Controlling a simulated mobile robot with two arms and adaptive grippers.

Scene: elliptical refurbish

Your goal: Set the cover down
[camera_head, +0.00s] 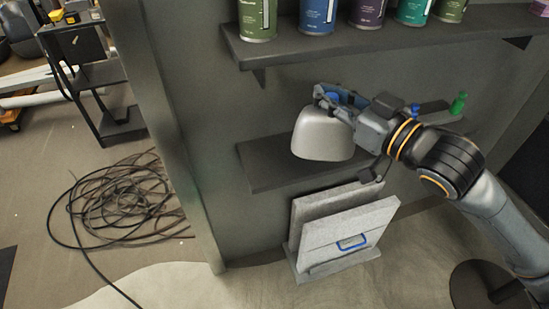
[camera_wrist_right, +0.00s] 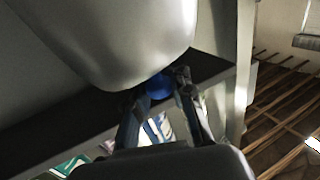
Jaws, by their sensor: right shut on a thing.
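The cover (camera_head: 322,137) is a smooth, silver-grey rounded shell. My right gripper (camera_head: 328,95) is shut on it at its top, by a blue part. The cover hangs in front of the middle shelf (camera_head: 268,177) in the head view; I cannot tell whether it touches the shelf. In the right wrist view the cover (camera_wrist_right: 125,40) fills the top, and the fingers of my right gripper (camera_wrist_right: 160,85) close around a blue knob (camera_wrist_right: 159,86). My left gripper is not in view.
An upper shelf (camera_head: 400,45) holds several colored cans. Green and blue small items (camera_head: 459,103) stand right of the gripper.

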